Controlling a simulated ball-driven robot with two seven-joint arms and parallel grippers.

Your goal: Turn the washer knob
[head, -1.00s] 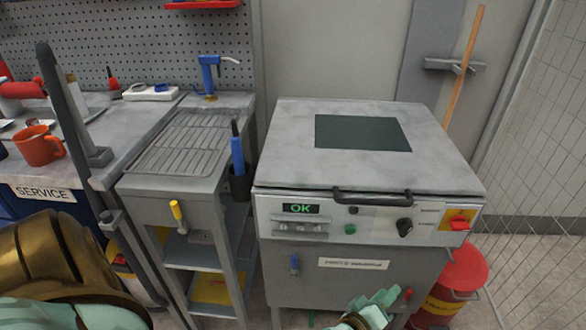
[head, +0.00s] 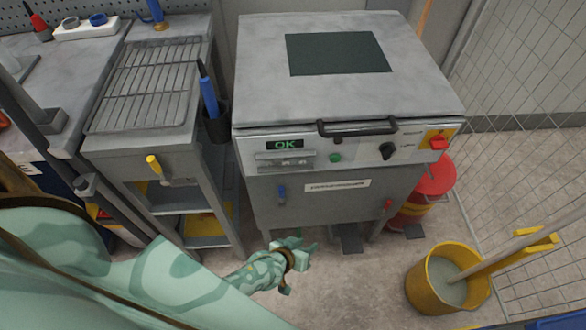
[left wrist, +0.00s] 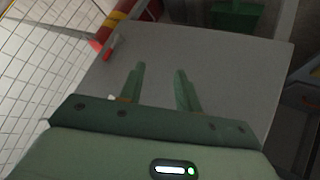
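The washer is a grey cabinet machine (head: 330,205) with a flat lid and a white front panel. Its black knob (head: 387,150) sits on the right part of the panel, left of a red switch on a yellow plate. My left gripper (head: 300,250) is in front of the machine, low and left of the knob, apart from it. In the left wrist view its two fingers (left wrist: 159,78) are spread with nothing between them, facing a plain grey panel. The knob is not seen in that view. My right gripper is not in view.
A black handle bar (head: 357,128) runs along the lid's front edge. A green button (head: 335,157) and an OK display (head: 285,144) are on the panel. A red bin (head: 434,178) and a yellow bucket (head: 425,290) stand at right. A drain bench (head: 140,90) stands at left.

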